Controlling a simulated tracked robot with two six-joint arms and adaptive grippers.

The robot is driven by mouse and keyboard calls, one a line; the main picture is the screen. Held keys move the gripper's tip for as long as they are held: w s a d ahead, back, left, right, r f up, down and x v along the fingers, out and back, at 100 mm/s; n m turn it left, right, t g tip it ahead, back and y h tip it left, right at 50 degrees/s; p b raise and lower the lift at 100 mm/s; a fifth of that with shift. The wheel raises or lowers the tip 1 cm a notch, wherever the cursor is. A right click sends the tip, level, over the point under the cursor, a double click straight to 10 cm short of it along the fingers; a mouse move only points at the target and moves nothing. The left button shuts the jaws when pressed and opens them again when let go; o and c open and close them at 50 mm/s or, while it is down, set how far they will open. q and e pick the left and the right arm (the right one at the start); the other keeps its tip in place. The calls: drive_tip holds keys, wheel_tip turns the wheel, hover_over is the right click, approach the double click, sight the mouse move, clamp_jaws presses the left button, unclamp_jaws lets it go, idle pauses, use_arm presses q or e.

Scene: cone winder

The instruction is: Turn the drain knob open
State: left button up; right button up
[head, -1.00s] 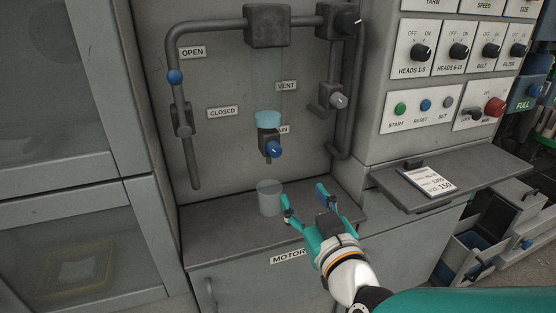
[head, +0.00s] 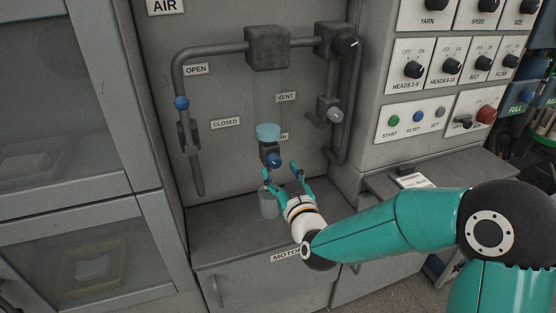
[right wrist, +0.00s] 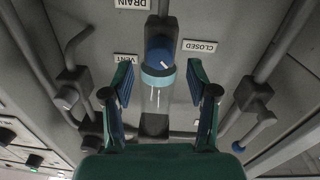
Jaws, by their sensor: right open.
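The drain knob (head: 274,160) is a small blue knob under the light-blue bowl (head: 268,132) on the grey panel. The knob (right wrist: 160,50) also shows in the right wrist view, where the picture is upside down, with a white mark on its face. My right gripper (head: 281,172) is open just below and in front of the knob. In the right wrist view the knob lies between and beyond the spread fingers, apart from both. The DRAIN label (right wrist: 132,4) shows there; in the head view it is mostly hidden. My left gripper is not in view.
A clear cup (head: 269,205) stands on the ledge below, partly behind my gripper. The pipe with a blue-ended lever (head: 181,103) is at left. The grey vent knob (head: 335,115) is at right. The switch panel (head: 412,120) stands further right.

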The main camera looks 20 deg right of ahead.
sight(276, 164)
drive_tip(key=shift+w+p, duration=0.3)
drive_tip(key=shift+w, duration=1.35)
